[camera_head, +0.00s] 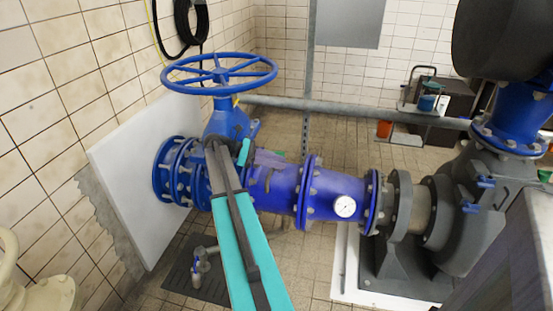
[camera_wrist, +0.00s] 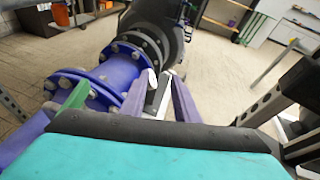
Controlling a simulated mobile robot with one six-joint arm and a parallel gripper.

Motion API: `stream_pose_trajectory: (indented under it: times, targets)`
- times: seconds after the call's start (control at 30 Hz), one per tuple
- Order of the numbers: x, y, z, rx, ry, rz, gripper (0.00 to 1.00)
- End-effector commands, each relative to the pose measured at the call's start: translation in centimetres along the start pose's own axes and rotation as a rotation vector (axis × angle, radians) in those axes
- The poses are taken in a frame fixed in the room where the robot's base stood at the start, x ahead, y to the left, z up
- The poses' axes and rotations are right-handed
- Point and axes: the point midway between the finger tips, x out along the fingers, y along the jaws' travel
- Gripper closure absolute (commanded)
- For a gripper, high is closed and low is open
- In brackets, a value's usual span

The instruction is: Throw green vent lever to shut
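The green vent lever (camera_wrist: 77,95) shows in the wrist view as a short dark-green bar by the blue pipe (camera_wrist: 20,140), to the left of both fingers. In the head view only a small green tip (camera_head: 279,153) shows behind the blue pipe (camera_head: 330,190); the rest is hidden by the pipe and my arm. My gripper (camera_wrist: 160,98) has two purple fingers set apart, with a gap between them. No finger visibly touches the lever. In the head view my gripper (camera_head: 270,158) is partly hidden, just above the pipe.
A blue handwheel (camera_head: 220,70) stands above the pipe close to my arm. Bolted flanges (camera_head: 308,192) and a round gauge (camera_head: 344,206) are to the right, then the grey pump (camera_head: 465,225). A tiled wall is on the left. Floor is open behind the pipe.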

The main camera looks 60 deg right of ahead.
Motion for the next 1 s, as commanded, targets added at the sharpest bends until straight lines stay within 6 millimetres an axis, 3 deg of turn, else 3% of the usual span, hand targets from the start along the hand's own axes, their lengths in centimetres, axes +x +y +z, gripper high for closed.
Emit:
stream_pose_trajectory:
  times: [0.4, 1.0]
  targets:
    - [0.3, -3.3, 0.1, 0.000, 0.000, 0.000, 0.72]
    - [0.1, -3.7, -0.6, 0.000, 0.006, 0.007, 0.72]
